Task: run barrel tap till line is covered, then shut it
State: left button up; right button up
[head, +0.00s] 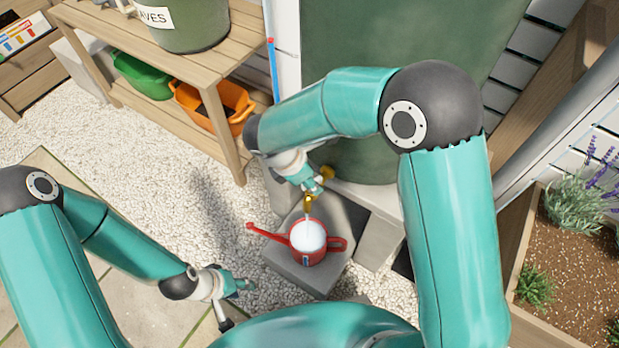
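The green barrel (345,110) stands at the back, partly hidden behind my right arm. Its brass tap (308,204) has a yellow handle (327,172) and points down over a red watering can (308,258). The can stands upright on a grey block, and its inside looks pale and whitish; I cannot make out a fill line or the water level clearly. A small blue mark shows on its front. My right gripper (313,182) is at the tap handle; whether its fingers are closed on it is too small to tell. My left gripper (236,303) is open and empty, left of the can.
The grey block (283,268) stands on pale gravel (180,190). A wooden shelf (205,60) at the upper left holds a green tub (142,75) and an orange crate (238,105). A planter bed (560,265) with lavender lies at right. Open gravel lies left of the can.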

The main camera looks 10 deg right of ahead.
grip_shut()
jog(key=shift+m, duration=0.4)
jog(key=shift+r+m+g+p, duration=0.1)
jog(key=shift+m+g+p, duration=0.45)
jog(key=shift+m, duration=0.25)
jog(key=m+g+p, duration=0.1)
jog(key=m, duration=0.2)
jog(key=shift+w+m, duration=0.15)
jog(key=shift+m, duration=0.15)
jog(key=m+g+p, duration=0.1)
jog(key=m, duration=0.2)
jog(key=shift+w+g, duration=0.1)
jog(key=shift+g, duration=0.15)
jog(key=shift+m+g+y+p, duration=0.3)
jog(key=shift+m+y+p, duration=0.2)
jog(key=shift+m, duration=0.9)
